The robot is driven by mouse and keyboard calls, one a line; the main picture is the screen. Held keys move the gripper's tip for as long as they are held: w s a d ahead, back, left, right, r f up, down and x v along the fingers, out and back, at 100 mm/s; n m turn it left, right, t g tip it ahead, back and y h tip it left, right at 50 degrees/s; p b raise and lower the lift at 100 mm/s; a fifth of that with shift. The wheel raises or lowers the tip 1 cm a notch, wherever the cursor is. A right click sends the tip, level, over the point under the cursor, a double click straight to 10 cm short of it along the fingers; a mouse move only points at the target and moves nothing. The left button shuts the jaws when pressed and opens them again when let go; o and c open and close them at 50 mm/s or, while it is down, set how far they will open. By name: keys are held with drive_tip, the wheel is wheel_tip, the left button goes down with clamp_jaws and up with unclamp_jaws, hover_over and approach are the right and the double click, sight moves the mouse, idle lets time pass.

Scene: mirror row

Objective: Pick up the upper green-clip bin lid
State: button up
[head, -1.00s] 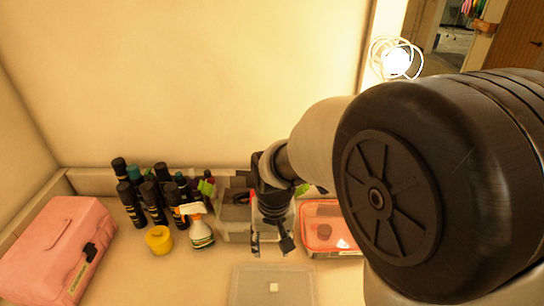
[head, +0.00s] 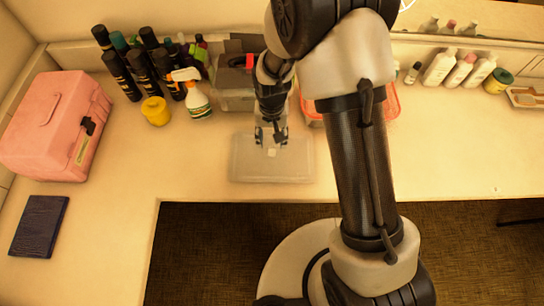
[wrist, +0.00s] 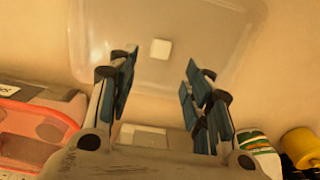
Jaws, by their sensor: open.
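A flat, translucent lid (head: 245,170) lies on the counter in front of the bins, with a small pale square (wrist: 160,49) near its middle. I cannot tell if a second lid lies beneath it. My gripper (head: 271,138) is over the lid's rear part in the head view, fingers pointing down. In the wrist view the open, empty fingers (wrist: 160,72) with bluish pads spread either side of the pale square; the lid (wrist: 215,35) fills the top middle. I cannot tell the height of the fingertips above it. My arm hides part of the bins.
Behind are a grey clear bin (head: 235,98), a spray bottle (head: 198,102), a yellow tub (head: 156,111) and several dark bottles (head: 122,75). A red-rimmed box (wrist: 40,125) stands beside. A pink case (head: 50,125) is at left. Counter right of my arm is mostly clear.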

sight(272, 151)
drive_tip(key=f, duration=0.1)
drive_tip(key=f+b, duration=0.1)
drive_tip(key=f, duration=0.1)
drive_tip(key=s+f+b, duration=0.1)
drive_tip(key=f, duration=0.1)
drive_tip(key=shift+f, duration=0.2)
drive_tip(key=shift+w+f, duration=0.1)
drive_tip(key=shift+f, duration=0.3)
drive_tip(key=shift+r, duration=0.1)
drive_tip(key=shift+c, duration=0.2)
clamp_jaws()
